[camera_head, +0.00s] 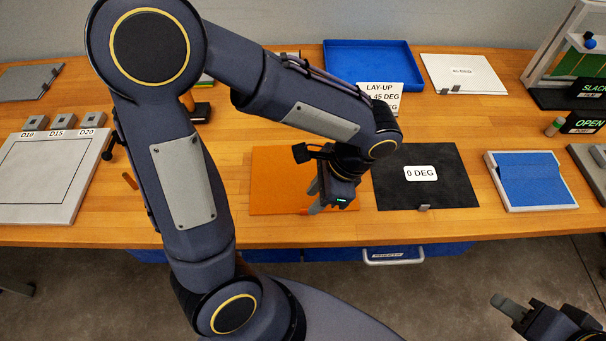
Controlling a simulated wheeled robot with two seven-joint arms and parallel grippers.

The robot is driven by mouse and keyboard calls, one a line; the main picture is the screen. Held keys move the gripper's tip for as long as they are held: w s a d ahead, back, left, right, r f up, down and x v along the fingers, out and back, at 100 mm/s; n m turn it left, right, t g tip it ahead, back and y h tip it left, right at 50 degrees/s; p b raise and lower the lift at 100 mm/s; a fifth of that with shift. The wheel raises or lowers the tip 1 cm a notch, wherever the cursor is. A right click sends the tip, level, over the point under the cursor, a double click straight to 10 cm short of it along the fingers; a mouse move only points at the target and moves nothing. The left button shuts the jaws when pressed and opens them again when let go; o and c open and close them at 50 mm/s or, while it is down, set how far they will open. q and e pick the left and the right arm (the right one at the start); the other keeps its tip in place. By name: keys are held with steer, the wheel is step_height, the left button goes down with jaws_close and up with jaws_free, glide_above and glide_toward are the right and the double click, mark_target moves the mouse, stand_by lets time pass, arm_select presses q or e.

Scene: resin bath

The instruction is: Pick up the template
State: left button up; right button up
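No object is labelled as the template, and I cannot tell for sure which one it is. A flat orange sheet (275,175) lies on the bench near the front edge. My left gripper (311,199) is over its right part, with two fingers apart and nothing seen between them. I cannot tell whether the fingers touch the sheet. A black sheet labelled "0 DEG" (410,195) lies just right of that gripper, with a small clip at its front edge. My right gripper (506,304) is low at the lower right, in front of the bench; its opening is unclear.
A grey framed board (45,203) with blocks labelled D10, D15 and D20 is at left. A blue tray (333,44), a "LAY-UP 45 DEG" sign (378,97) and a white "45 DEG" sheet (440,70) are behind. A tray with a blue pad (572,206) is at right.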

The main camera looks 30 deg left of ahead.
mark_target(305, 209)
arm_select(q)
steer(key=x, duration=0.2)
steer(key=w+x, duration=0.1)
steer(key=x, duration=0.1)
steer(key=shift+a+f, duration=0.15)
steer(key=shift+f, duration=0.3)
steer(key=shift+s+a+f, duration=0.1)
steer(key=shift+s+f, duration=0.1)
steer(key=shift+f, duration=0.2)
jaws_close()
